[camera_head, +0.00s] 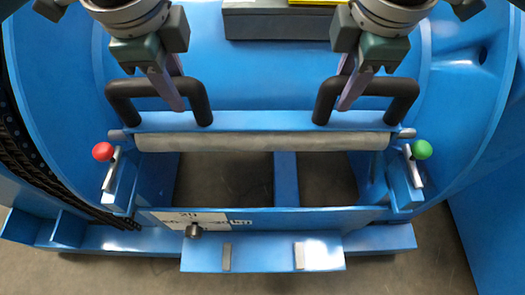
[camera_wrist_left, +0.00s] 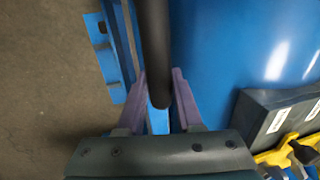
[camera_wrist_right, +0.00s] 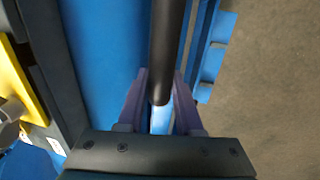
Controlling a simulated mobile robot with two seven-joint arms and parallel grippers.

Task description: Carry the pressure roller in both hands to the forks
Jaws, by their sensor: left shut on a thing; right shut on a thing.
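The pressure roller (camera_head: 262,142) is a long grey cylinder under a blue bar (camera_head: 262,121) with two black handles. It lies level across the blue frame in the head view. My left gripper (camera_head: 176,94) is shut on the left handle (camera_head: 121,98), which also shows in the left wrist view (camera_wrist_left: 155,40). My right gripper (camera_head: 350,92) is shut on the right handle (camera_head: 402,98), which also shows in the right wrist view (camera_wrist_right: 166,45). The roller's ends are close to the left fork (camera_head: 126,184) and right fork (camera_head: 405,186). I cannot tell whether they touch.
A lever with a red knob (camera_head: 103,152) stands at the left fork, one with a green knob (camera_head: 422,149) at the right. A dark chain (camera_head: 30,150) runs down the left side. A grey box (camera_head: 270,22) with yellow on top sits at the back.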

